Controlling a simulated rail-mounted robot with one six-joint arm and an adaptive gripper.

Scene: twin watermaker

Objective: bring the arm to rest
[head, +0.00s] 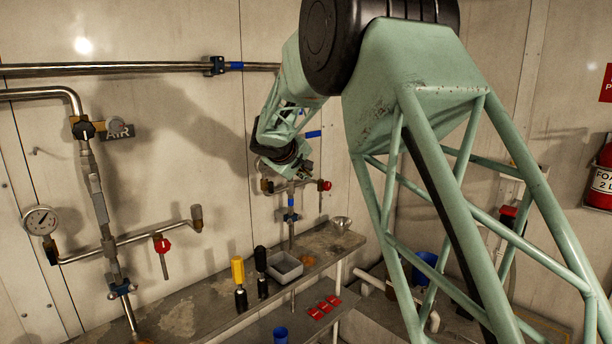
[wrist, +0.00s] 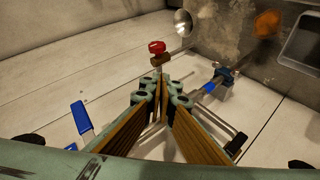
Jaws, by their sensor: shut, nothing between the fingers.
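My gripper (wrist: 163,100) is shut and empty in the wrist view, its fingers meeting in front of the wall piping. A valve with a red knob (wrist: 157,48) shows just beyond the fingertips; I cannot tell whether they touch it. In the head view my arm reaches over the bench from the right, and the gripper (head: 303,174) is small and partly hidden beside the wall pipe. The red-knobbed valve (head: 325,185) is just right of it.
A bench (head: 185,318) runs below the arm, with a grey tray (head: 286,268), a yellow-topped bottle (head: 239,283), a black-topped bottle (head: 261,271) and a metal funnel (head: 341,223). Wall pipes with a gauge (head: 41,220) stand at left. A fire extinguisher (head: 600,180) hangs at right.

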